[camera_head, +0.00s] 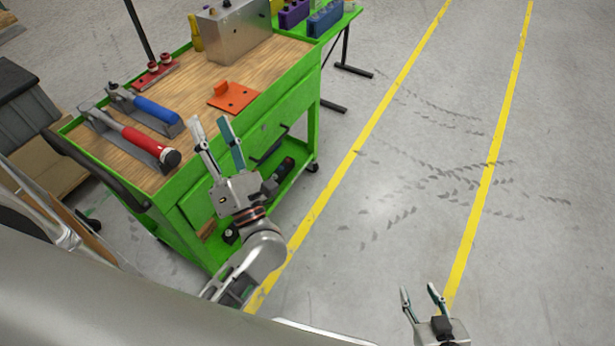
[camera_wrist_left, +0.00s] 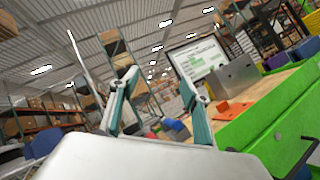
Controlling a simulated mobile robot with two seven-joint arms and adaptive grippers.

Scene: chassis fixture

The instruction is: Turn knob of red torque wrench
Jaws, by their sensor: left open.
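The red torque wrench (camera_head: 137,140) lies in a grey holder near the front left corner of the wooden cart top, in the head view. Its black knob end (camera_head: 171,158) points toward the cart's front edge. My left gripper (camera_head: 209,122) is open and empty, its fingers pointing up, to the right of the knob and apart from it. My right gripper (camera_head: 418,290) is open and empty over the floor at the lower right.
A blue-handled wrench (camera_head: 155,112) lies behind the red one. An orange bracket (camera_head: 234,97) and a metal box (camera_head: 233,32) stand farther back on the green cart (camera_head: 293,98). A black handle (camera_head: 95,170) sticks out at the cart's left. The floor at right is clear.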

